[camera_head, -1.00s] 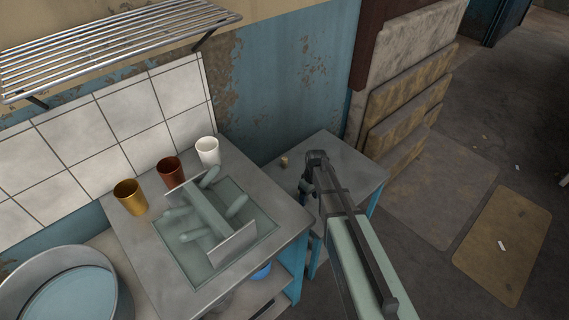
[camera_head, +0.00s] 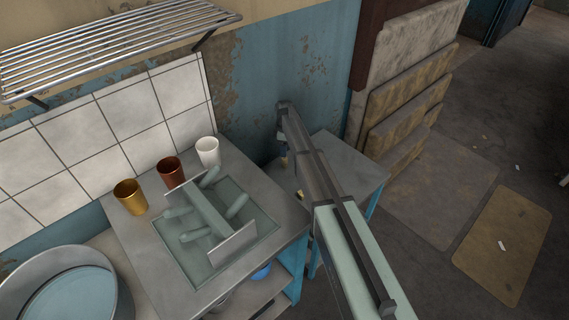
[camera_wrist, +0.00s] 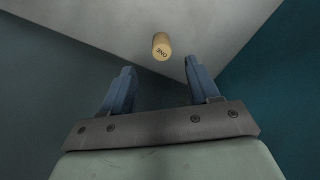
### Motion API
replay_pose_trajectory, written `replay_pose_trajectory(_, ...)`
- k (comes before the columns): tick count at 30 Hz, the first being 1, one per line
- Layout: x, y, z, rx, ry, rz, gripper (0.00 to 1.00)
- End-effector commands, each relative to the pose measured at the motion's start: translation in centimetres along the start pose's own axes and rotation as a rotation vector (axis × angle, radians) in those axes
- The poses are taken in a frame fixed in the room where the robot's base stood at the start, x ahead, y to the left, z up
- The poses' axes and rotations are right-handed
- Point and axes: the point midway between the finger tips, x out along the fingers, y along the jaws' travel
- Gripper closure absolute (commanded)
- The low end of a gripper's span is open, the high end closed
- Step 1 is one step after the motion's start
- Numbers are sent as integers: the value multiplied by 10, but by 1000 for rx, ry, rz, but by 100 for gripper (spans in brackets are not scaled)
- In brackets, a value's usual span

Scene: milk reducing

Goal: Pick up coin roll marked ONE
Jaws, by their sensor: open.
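The coin roll marked ONE (camera_wrist: 162,46) is a small tan cylinder on the grey side table. In the wrist view it lies ahead of my gripper (camera_wrist: 160,82), beyond the fingertips and roughly centred between them, with its marked end facing the camera. My gripper is open and empty, its two blue fingers apart and not touching the roll. In the head view my arm reaches over the side table (camera_head: 352,170). There a small tan bit, probably the roll, shows at the arm's left edge (camera_head: 284,162), and the fingers are hidden by the arm.
A counter (camera_head: 150,235) stands to the left, with a gold cup (camera_head: 130,197), a brown cup (camera_head: 171,172) and a white cup (camera_head: 208,152). A peeling blue wall is behind.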

Motion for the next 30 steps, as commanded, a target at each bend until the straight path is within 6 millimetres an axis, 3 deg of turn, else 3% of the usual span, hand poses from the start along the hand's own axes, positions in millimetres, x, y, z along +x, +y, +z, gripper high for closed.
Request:
replay_pose_trajectory(6, 34, 0, 0, 1, 0, 0, 40)
replay_pose_trajectory(14, 48, -1, 0, 1, 0, 0, 40)
replay_pose_trajectory(24, 88, -2, 0, 1, 0, -1, 40)
replay_pose_trajectory(30, 93, -3, 0, 1, 1, 1, 40)
